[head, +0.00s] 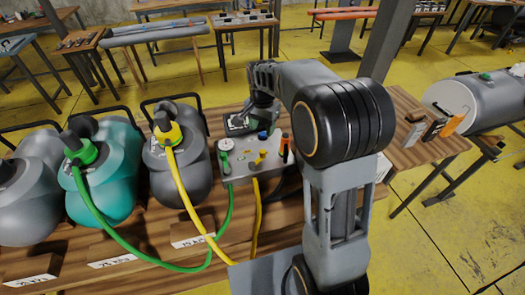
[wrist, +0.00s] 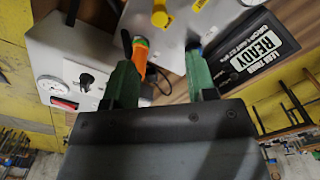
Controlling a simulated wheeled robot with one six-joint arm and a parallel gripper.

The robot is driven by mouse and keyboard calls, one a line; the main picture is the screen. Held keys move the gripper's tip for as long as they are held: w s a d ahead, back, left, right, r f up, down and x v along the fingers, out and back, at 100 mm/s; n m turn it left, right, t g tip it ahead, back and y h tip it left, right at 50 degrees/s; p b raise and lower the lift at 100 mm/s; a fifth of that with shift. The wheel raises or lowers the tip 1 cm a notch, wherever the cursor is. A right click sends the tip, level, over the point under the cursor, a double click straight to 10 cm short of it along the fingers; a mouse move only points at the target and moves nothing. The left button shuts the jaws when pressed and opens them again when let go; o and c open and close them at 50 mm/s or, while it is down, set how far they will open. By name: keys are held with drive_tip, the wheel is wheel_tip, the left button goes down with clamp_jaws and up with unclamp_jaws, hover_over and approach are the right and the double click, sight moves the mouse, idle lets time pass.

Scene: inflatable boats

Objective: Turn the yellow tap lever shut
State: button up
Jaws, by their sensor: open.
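A grey manifold box (head: 250,163) stands on the wooden bench in the head view, with a gauge and small coloured fittings on top. The yellow tap lever (head: 261,154) is on its top face, small in this view. In the wrist view, yellow parts show at the top edge on the grey plate (wrist: 175,35); the yellow lever (wrist: 199,5) seems cut off by the frame. My gripper (head: 262,118) is above and behind the box. Its two green fingers (wrist: 162,75) are apart with nothing held between them. An orange-and-black piece (wrist: 140,55) shows beside the left finger.
A black sign reading READY (wrist: 250,50) and a white box with a gauge and black knob (wrist: 80,75) flank the fingers. Yellow hose (head: 185,190) and green hose (head: 100,217) run along the bench.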

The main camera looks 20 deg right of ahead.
sight(262, 151)
wheel_tip(262, 151, down, 12)
idle(0.5)
drive_tip(key=c, duration=0.9)
